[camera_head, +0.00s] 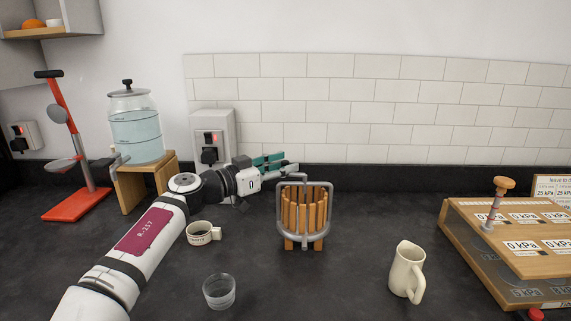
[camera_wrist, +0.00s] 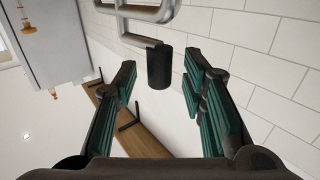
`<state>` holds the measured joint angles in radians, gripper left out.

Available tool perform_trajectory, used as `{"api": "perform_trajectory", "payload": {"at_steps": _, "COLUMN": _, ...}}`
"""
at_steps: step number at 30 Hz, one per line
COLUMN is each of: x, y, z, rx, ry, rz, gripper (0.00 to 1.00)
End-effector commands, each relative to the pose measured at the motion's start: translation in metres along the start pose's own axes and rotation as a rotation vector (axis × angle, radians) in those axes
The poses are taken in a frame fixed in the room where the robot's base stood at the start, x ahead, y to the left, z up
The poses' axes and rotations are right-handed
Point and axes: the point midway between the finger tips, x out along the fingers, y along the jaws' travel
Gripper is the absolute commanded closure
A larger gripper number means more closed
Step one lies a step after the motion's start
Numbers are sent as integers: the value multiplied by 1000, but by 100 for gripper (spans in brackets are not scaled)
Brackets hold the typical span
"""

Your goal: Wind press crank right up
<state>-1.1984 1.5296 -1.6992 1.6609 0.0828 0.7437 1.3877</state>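The press (camera_head: 303,213) stands on the dark counter in the middle of the head view. It has a wooden slatted basket inside a grey metal frame. In the wrist view, the bent metal crank (camera_wrist: 126,22) ends in a black cylindrical grip (camera_wrist: 159,66). My gripper (camera_head: 279,166) is at the upper left of the press, by the top of its frame. In the wrist view, my gripper (camera_wrist: 161,72) is open, with green pads on both sides. The black grip shows between the fingertips, with gaps to both. I cannot tell its exact depth between them.
A cup (camera_head: 202,233) stands beside my arm, and a clear glass (camera_head: 219,291) is in front. A cream jug (camera_head: 406,272) stands right of the press. A wooden panel stand (camera_head: 467,247) is far right. A water dispenser (camera_head: 136,130) and red lever device (camera_head: 76,205) are left.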

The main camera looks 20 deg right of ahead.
Motion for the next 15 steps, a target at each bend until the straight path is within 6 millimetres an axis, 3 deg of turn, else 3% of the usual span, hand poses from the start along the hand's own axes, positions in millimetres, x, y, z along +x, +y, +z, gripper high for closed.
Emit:
{"api": "perform_trajectory", "payload": {"at_steps": 4, "x": 10, "y": 0, "z": 0, "rx": -1, "ry": 0, "rz": 1, "gripper": 62}}
{"api": "perform_trajectory", "payload": {"at_steps": 13, "x": 12, "y": 0, "z": 0, "rx": -1, "ry": 0, "rz": 0, "gripper": 62}}
{"api": "perform_trajectory", "payload": {"at_steps": 15, "x": 11, "y": 0, "z": 0, "rx": -1, "ry": 0, "rz": 0, "gripper": 76}}
